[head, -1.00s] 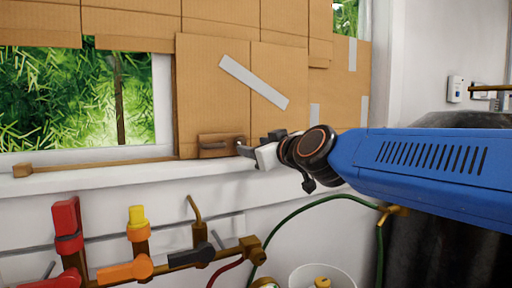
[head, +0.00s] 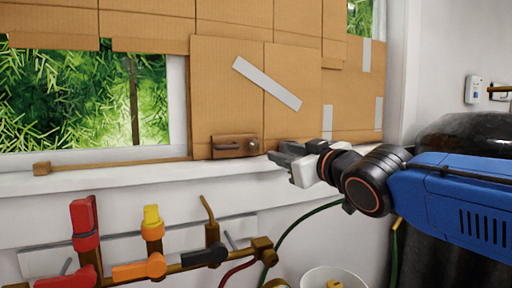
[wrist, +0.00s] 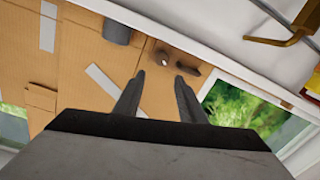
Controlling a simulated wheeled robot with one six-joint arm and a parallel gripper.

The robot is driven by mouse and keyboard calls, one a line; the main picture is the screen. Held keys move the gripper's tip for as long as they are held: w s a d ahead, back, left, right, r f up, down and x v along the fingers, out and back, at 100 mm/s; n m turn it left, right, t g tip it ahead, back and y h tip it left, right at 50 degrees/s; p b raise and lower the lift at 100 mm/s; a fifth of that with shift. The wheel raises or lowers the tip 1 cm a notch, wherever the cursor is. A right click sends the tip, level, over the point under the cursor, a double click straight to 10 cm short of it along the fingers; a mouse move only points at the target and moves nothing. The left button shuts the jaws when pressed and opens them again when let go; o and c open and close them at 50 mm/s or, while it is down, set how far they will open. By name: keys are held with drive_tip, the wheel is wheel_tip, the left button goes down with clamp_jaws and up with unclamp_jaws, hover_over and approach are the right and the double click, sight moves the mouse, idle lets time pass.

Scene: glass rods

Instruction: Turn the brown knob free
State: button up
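The brown knob (head: 253,146) is a small round piece at the right end of a brown plate (head: 222,153) low on the cardboard window cover. A dark handle (head: 228,147) is on the same plate. In the wrist view the knob (wrist: 165,58) shows beyond my fingertips, with the handle beside it. My gripper (head: 272,157) is just right of the plate and slightly lower, apart from the knob. In the wrist view my gripper (wrist: 160,78) has its two fingers spread, with nothing between them. Whether the knob has turned cannot be told.
The white sill (head: 130,178) runs below the window. Red, orange and yellow valve handles on brown pipes (head: 198,257) stand below it. A green hose (head: 300,217) and a white bucket (head: 345,274) are lower right. A grey cylinder (wrist: 117,32) shows against the cardboard in the wrist view.

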sight(255, 146)
drive_tip(key=x, duration=1.5)
drive_tip(key=shift+w+a+f, duration=0.25)
drive_tip(key=shift+a, duration=0.15)
drive_tip(key=shift+c, duration=0.6)
drive_tip(key=c, duration=0.6)
